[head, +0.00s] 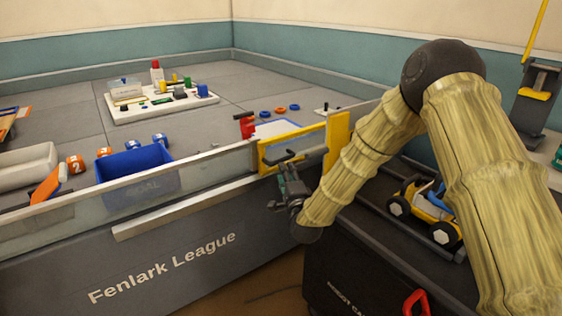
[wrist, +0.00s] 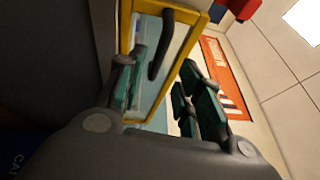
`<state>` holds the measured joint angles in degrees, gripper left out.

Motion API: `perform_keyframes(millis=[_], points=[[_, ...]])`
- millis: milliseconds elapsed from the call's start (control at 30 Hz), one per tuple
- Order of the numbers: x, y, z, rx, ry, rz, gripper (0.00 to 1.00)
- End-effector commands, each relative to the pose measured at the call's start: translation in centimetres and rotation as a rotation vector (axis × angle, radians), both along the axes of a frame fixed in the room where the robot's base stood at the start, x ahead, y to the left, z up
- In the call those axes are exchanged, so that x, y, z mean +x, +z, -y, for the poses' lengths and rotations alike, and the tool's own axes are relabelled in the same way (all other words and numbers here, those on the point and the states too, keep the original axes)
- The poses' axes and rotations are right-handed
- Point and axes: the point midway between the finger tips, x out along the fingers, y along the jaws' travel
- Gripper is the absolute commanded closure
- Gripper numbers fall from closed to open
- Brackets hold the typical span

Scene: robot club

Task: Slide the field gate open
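The field gate (head: 310,128) is a clear panel in a yellow frame, in line with the low field wall, beside a yellow post (head: 337,140). In the wrist view the gate's yellow frame (wrist: 187,62) is close in front of my gripper. A dark curved handle (wrist: 168,42) stands on the panel. My gripper (wrist: 163,82) is open, with green-padded fingers on either side of the handle's lower end. I cannot tell whether they touch it. In the head view my gripper (head: 287,178) is at the near side of the gate.
The clear field wall (head: 215,168) runs left from the gate. A blue bin (head: 135,172) stands inside it. A dark cart (head: 375,255) with a yellow toy vehicle (head: 430,212) is at the right, under my arm. A white board with coloured parts (head: 160,103) lies farther back.

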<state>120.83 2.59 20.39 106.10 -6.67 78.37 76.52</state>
Motion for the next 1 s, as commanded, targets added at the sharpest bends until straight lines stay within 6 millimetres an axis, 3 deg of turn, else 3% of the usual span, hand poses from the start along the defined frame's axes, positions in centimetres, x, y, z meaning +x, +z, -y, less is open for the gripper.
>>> perform_keyframes(millis=[300, 500, 933, 1000], points=[[5.0, 0.5, -1.2, -0.001, 0.001, 0.003, 0.65], [7.1, 0.7, -1.7, -0.001, 0.000, 0.000, 0.65], [7.9, 0.9, -1.8, 0.000, 0.000, 0.000, 0.65], [7.9, 0.9, -1.8, 0.000, 0.000, 0.000, 0.74]])
